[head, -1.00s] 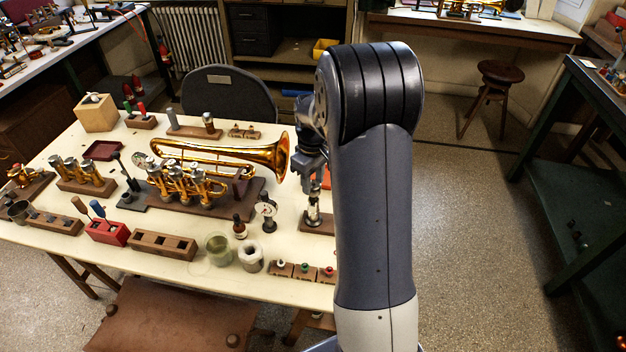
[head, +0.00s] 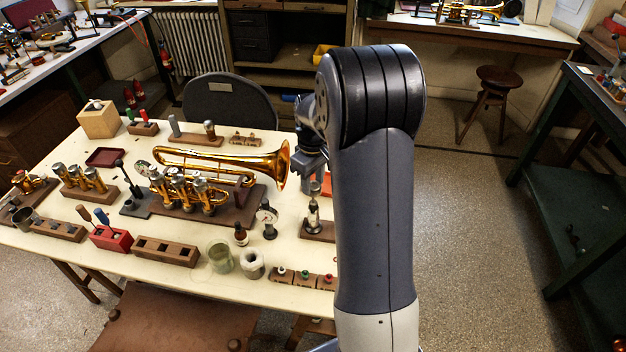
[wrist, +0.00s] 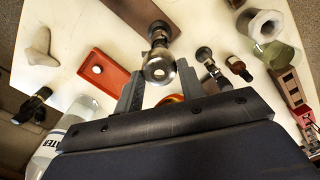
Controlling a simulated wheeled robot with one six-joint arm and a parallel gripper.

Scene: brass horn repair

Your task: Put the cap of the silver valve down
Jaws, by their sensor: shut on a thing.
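The silver valve (head: 313,216) stands upright on a brown block (head: 319,232) at the table's right edge. In the wrist view, part of the valve (wrist: 158,32) shows behind the round silver cap (wrist: 158,69). My gripper (wrist: 160,78) is shut on the cap, with one finger on each side. In the head view, my gripper (head: 313,176) is above the valve, with the cap (head: 314,188) below its fingers. The cap appears slightly apart from the valve body. My arm hides part of this area.
A shallow red-orange tray (wrist: 104,84) with a small pale round piece lies beside the block. A dial gauge (head: 267,216), a dark bottle (head: 240,235) and a glass jar (head: 220,258) stand to the left. The brass trumpet (head: 225,161) lies behind them.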

